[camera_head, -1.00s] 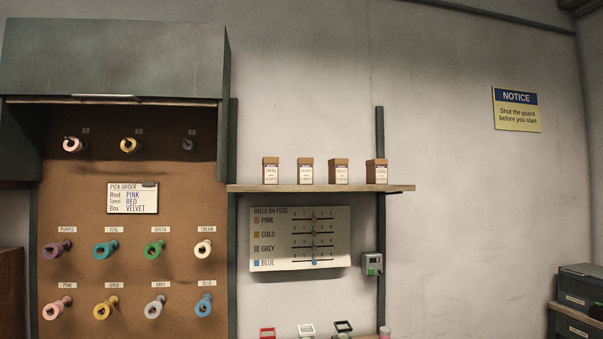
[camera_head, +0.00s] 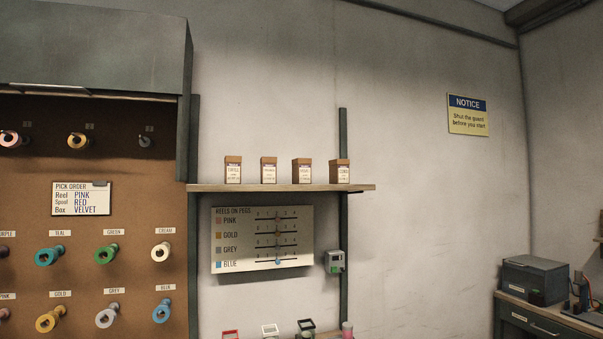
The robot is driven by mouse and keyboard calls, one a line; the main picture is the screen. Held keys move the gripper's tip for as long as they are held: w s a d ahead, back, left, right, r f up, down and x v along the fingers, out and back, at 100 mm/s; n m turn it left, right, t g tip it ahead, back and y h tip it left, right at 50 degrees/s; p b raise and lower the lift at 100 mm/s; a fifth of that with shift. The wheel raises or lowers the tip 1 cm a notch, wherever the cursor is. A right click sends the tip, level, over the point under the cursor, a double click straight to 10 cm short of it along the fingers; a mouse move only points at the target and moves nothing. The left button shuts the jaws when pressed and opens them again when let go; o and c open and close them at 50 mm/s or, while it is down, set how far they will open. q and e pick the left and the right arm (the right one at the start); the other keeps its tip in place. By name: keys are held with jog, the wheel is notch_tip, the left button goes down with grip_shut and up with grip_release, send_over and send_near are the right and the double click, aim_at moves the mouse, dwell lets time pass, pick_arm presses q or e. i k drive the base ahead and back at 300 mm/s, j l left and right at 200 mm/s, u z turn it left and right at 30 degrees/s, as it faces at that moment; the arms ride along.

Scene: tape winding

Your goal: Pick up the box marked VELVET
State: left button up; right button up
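Several small brown boxes with white labels stand upright in a row on a wall shelf (camera_head: 280,188). From left to right they are the first box (camera_head: 233,170), the second box (camera_head: 268,170), the third box (camera_head: 302,171) and the fourth box (camera_head: 340,172). Their labels are too small to read, so I cannot tell which is marked VELVET. A pick order card (camera_head: 82,198) on the brown board reads Reel PINK, Spool RED, Box VELVET. Neither of my grippers shows.
A brown pegboard (camera_head: 130,200) with coloured reels is at left, under a grey cabinet (camera_head: 95,50). A reels-on-pegs chart (camera_head: 262,239) hangs below the shelf. Red, white and black frames show at the bottom edge. A bench with a grey case (camera_head: 536,279) is at right.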

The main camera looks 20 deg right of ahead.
aim_at(300, 167)
jog(key=i+l, duration=0.25)
jog(key=i, duration=0.25)
jog(key=i+l, duration=0.3)
jog(key=i, duration=0.15)
jog(key=z, duration=0.05)
